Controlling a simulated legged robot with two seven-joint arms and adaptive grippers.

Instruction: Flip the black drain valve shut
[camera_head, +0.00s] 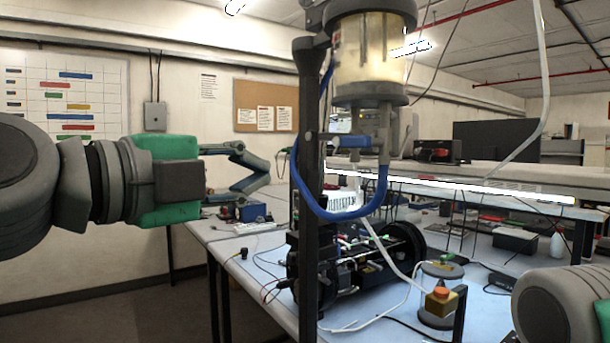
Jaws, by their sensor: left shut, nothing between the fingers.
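A clear cylinder (368,55) with yellowish contents and dark end caps hangs at the top centre, beside a black upright post (308,170). Under it are grey fittings (384,128) with a small blue part (350,141). A blue hose (345,214) loops below them. I cannot clearly pick out a black drain valve among these small parts. My left gripper (268,165) comes in from the left and is shut and empty, to the left of the post and apart from the fittings. My right arm shows at the lower right; its gripper is out of view.
A black machine with a cylindrical drum (400,245) stands on the pale table (265,285) below the hose. Loose cables lie on the table. Open air lies left of the post.

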